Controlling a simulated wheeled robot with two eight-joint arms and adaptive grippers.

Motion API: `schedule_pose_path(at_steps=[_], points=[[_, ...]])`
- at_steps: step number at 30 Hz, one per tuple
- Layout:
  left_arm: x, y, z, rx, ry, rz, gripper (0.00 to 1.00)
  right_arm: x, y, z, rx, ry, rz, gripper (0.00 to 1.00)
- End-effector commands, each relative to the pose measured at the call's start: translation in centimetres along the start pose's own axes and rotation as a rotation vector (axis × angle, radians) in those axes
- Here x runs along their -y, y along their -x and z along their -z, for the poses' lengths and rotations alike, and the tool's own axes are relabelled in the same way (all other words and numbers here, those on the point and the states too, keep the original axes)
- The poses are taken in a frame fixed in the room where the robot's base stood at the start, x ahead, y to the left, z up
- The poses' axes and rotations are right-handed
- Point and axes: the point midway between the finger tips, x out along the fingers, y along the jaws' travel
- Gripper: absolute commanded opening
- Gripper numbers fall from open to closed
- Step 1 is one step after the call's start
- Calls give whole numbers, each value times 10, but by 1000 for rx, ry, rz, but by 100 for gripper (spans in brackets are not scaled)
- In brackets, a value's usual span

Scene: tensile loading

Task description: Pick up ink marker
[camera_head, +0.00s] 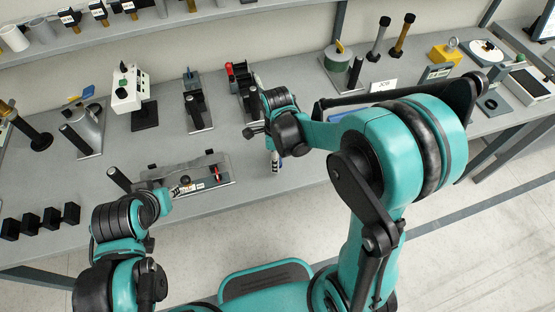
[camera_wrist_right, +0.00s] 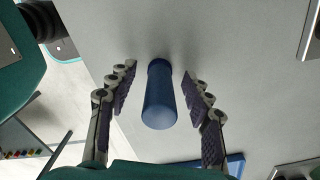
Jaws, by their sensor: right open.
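A blue cylinder (camera_wrist_right: 159,96), which looks like the ink marker, stands between the spread fingers of my right gripper (camera_wrist_right: 159,88) in the right wrist view. A gap shows on each side of it, so the fingers do not touch it. In the head view my right gripper (camera_head: 275,162) points down over the table's front part; the blue cylinder cannot be made out there. My left gripper (camera_head: 182,190) is low by the front edge, beside a grey plate fixture (camera_head: 205,165); its fingers are too small to judge.
The grey table (camera_head: 240,205) carries several testing devices along its back, including a white box (camera_head: 128,88) and a dark-based stand (camera_head: 195,110). Small black blocks (camera_head: 50,216) stand at the front left. A blue-edged item (camera_wrist_right: 236,164) lies near my right gripper.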

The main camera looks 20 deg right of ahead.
Motion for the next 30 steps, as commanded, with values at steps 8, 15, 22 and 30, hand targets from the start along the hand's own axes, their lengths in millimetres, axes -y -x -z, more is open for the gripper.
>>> schedule_pose_path(at_steps=[8,15,22,30], points=[[0,0,0,0,0,0,29,0,-3,0,0,0,0,40],[0,0,0,0,0,0,29,0,-3,0,0,0,0,0],[0,0,0,0,0,0,29,0,-2,0,0,0,0,0],[0,9,7,0,0,0,29,0,21,0,0,0,0,0]])
